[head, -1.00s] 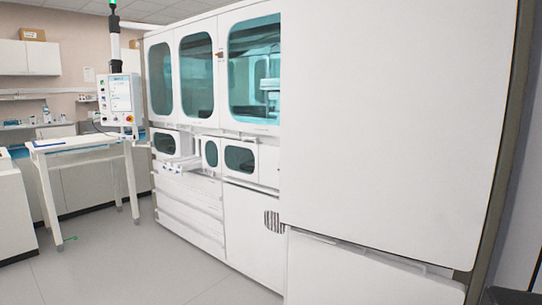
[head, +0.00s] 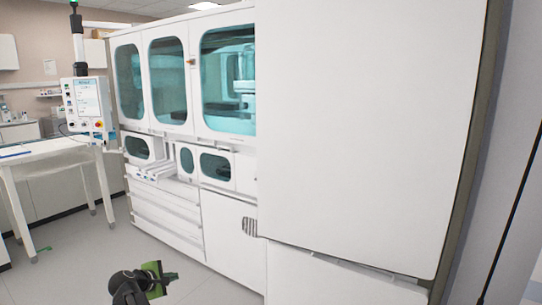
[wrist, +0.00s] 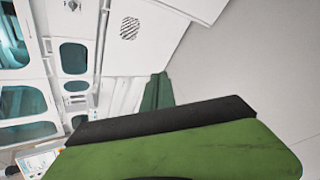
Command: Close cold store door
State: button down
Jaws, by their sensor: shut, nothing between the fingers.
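The cold store door appears to be the large white upright panel (head: 370,130) filling the right half of the head view. Its lower edge ends above another white panel (head: 340,278). I cannot tell for sure whether the door stands ajar. My gripper (head: 160,279) is low in the head view, left of the door and apart from it, in front of the machine. Its green fingers are shut and empty. In the wrist view a green finger with a black edge (wrist: 190,150) fills the bottom.
A long white machine with tinted windows (head: 228,80) stands left of the door. A control screen (head: 87,103) on a post and a white table (head: 45,150) are at the left. Grey floor (head: 85,265) is clear in front. A grey-olive edge (head: 468,150) runs along the door's right.

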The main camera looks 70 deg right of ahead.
jog(key=s+d+r+n+g+h+p, duration=0.1)
jog(key=s+d+r+n+h+p, duration=0.15)
jog(key=s+d+r, duration=0.45)
jog(key=s+d+r+n+g+h+p, duration=0.1)
jog(key=s+d+r+n+h+p, duration=0.2)
jog(key=d+r, duration=0.65)
jog(key=n+g+h+p, duration=0.1)
jog(key=n+p, duration=0.3)
jog(key=n, duration=0.1)
send_near(274, 174)
jog(key=d, duration=0.4)
jog(key=s+d, duration=0.1)
jog(key=d, duration=0.1)
jog(key=shift+s+d, duration=0.15)
jog(key=shift+d, duration=0.25)
